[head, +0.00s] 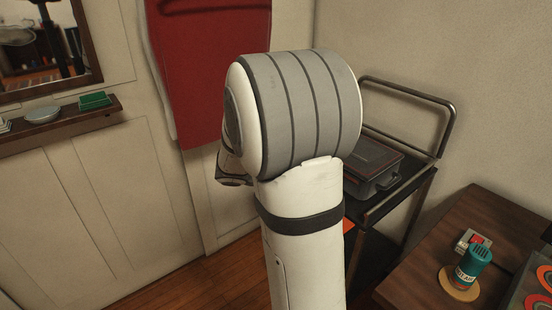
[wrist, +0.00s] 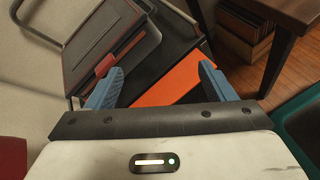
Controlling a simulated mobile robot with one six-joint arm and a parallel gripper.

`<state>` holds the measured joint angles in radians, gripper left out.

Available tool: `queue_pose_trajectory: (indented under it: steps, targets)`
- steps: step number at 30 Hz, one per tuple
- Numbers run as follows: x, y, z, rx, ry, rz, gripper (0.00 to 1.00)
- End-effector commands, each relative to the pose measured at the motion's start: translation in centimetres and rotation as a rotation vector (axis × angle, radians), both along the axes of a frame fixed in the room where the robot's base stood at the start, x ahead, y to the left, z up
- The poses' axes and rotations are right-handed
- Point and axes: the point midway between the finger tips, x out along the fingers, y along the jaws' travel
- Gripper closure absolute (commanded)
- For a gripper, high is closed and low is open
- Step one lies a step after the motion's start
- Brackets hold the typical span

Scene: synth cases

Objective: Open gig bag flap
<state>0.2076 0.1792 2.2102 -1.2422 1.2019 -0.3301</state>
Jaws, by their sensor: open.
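The gig bag appears to be the dark grey case with thin red trim on the cart in the head view (head: 372,160). The same case shows at the upper left of the wrist view (wrist: 125,28), with a red tab (wrist: 104,65) at its near edge. My gripper (wrist: 162,68) is open, its two blue fingers wide apart with nothing held between them. The left fingertip appears close to the case's near edge in the picture; I cannot tell whether it touches. The case looks closed. In the head view my arm hides the gripper and part of the case.
The case stands on a dark cart with a tubular rail (head: 447,125). An orange item (wrist: 165,84) lies lower, seen between my fingers. A wooden table (head: 420,270) with a teal bottle (head: 474,262) is at right. A red cloth (head: 190,80) hangs on the wall.

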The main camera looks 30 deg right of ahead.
Motion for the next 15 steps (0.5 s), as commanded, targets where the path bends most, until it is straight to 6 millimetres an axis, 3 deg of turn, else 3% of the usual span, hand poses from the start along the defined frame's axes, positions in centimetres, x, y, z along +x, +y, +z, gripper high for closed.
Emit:
queue_pose_trajectory:
  steps: [1,6,10,15]
  targets:
    - [1.6,-2.2,-2.7,-0.075,0.096,0.055,0.24]
    - [6.6,-7.0,-5.8,-0.297,0.342,0.232,0.24]
    - [9.3,-8.8,-7.5,-0.402,0.453,0.322,0.24]
    - [10.7,-10.0,-8.2,-0.456,0.507,0.368,0.24]
